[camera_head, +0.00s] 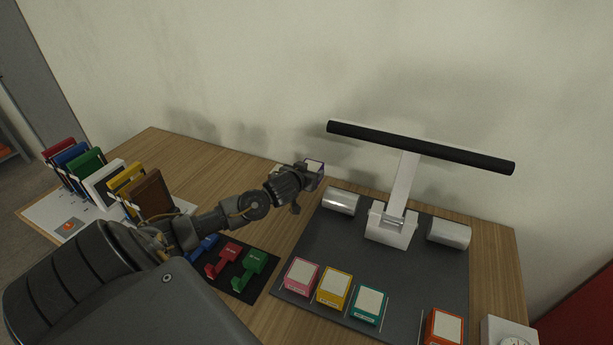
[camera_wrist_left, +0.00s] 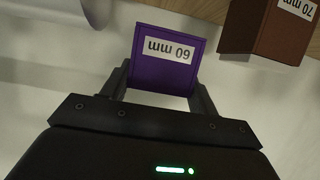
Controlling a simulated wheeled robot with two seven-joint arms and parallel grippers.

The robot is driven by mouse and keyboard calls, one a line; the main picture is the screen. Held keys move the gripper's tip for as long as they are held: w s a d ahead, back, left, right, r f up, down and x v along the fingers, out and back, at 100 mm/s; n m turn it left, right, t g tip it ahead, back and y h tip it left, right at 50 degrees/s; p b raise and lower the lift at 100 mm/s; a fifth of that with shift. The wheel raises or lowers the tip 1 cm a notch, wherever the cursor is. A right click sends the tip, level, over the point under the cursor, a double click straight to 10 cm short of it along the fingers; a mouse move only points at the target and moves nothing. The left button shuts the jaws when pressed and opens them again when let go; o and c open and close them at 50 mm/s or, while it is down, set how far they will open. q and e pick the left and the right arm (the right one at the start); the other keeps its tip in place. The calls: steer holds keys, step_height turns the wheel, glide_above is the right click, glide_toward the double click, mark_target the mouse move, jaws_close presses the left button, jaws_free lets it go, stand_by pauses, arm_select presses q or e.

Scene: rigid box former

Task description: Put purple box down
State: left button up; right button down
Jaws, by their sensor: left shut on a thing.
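The purple box (camera_wrist_left: 165,65) is between the fingers of my left gripper (camera_wrist_left: 160,82) in the left wrist view. Its white label reads 60 mm, upside down in that view. In the head view my left gripper (camera_head: 314,174) is raised near the wall, left of the box former. Only a small part of the purple box (camera_head: 315,167) shows there at the fingertips. The left gripper is shut on it. My right gripper is not in view.
Coloured upright pieces, including a brown one (camera_head: 151,194), stand on a white sheet at the left. Red (camera_head: 222,259) and green (camera_head: 248,268) tools lie on a dark mat. Several small boxes line the front of the grey board (camera_head: 395,270), below the former's black bar (camera_head: 420,147).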

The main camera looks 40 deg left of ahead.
arm_select(q)
steer(key=shift+w+a+f, duration=0.35)
steer(key=shift+a+f, duration=0.05)
steer(key=shift+f, duration=0.15)
steer(key=shift+w+a+f, duration=0.35)
steer(key=shift+f, duration=0.2)
steer(key=shift+w+a+f, duration=0.35)
steer(key=shift+a+f, duration=0.05)
steer(key=shift+f, duration=0.25)
step_height(320, 180, down, 2)
steer(key=shift+f+p, duration=0.1)
steer(key=shift+p, duration=0.6)
steer(key=shift+f, duration=0.45)
steer(key=shift+f, duration=0.1)
steer(key=o, duration=1)
steer(key=shift+o, duration=0.2)
steer(key=shift+s+d, duration=0.1)
